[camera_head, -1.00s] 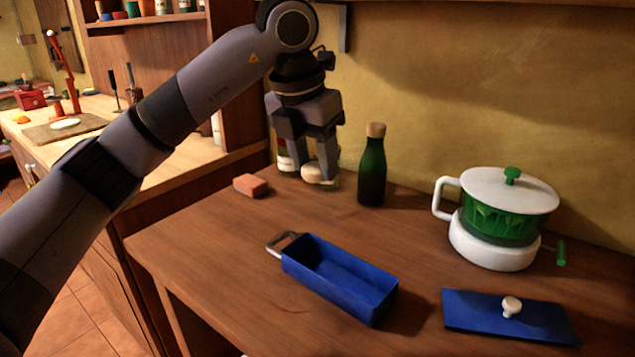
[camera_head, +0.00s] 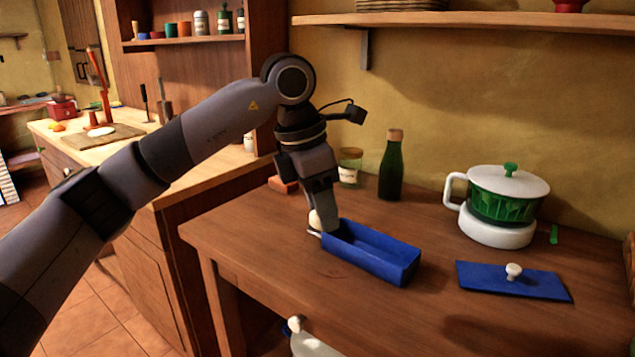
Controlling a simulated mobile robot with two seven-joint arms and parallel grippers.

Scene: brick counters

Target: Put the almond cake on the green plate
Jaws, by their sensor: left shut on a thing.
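My left gripper (camera_head: 323,208) points down at the left end of the blue box on the brown counter. It is shut on a small pale, rounded piece that looks like the almond cake (camera_head: 314,219). The fingers hide part of the cake, and it shows just above the box's metal handle. I cannot tell whether it touches the handle. No green plate shows in this view. My right gripper is not in view.
The open blue box (camera_head: 375,256) looks empty, and its blue lid (camera_head: 490,279) lies to the right. A jar (camera_head: 350,172), a green bottle (camera_head: 391,170), a reddish block (camera_head: 284,186) and a white-and-green pot (camera_head: 498,232) stand behind. The counter's front is clear.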

